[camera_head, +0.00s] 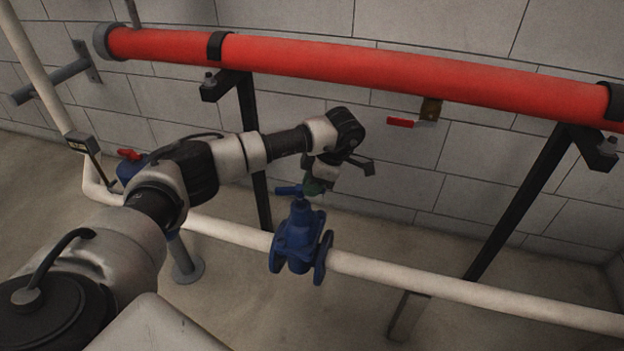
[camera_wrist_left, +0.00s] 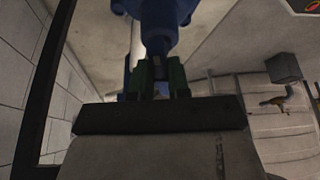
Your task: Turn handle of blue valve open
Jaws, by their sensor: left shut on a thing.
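The blue valve (camera_head: 297,240) sits on the white pipe in the middle of the head view, with its body and flanges in view. Its blue handle (camera_head: 288,190) sticks out to the left at the top of the stem. My left gripper (camera_head: 315,186), with green fingertips, is at the top of the valve, shut on the handle; my wrist hides part of it. In the left wrist view the green fingers (camera_wrist_left: 161,80) lie at the blue valve stem (camera_wrist_left: 160,40), with the valve body beyond. My right gripper is not in view.
A thick red pipe (camera_head: 380,70) runs above on black supports. The white pipe (camera_head: 460,292) runs low across the floor. A small red lever (camera_head: 401,122) is below the red pipe. Another blue valve with a red handle (camera_head: 130,154) stands at left, partly behind my arm.

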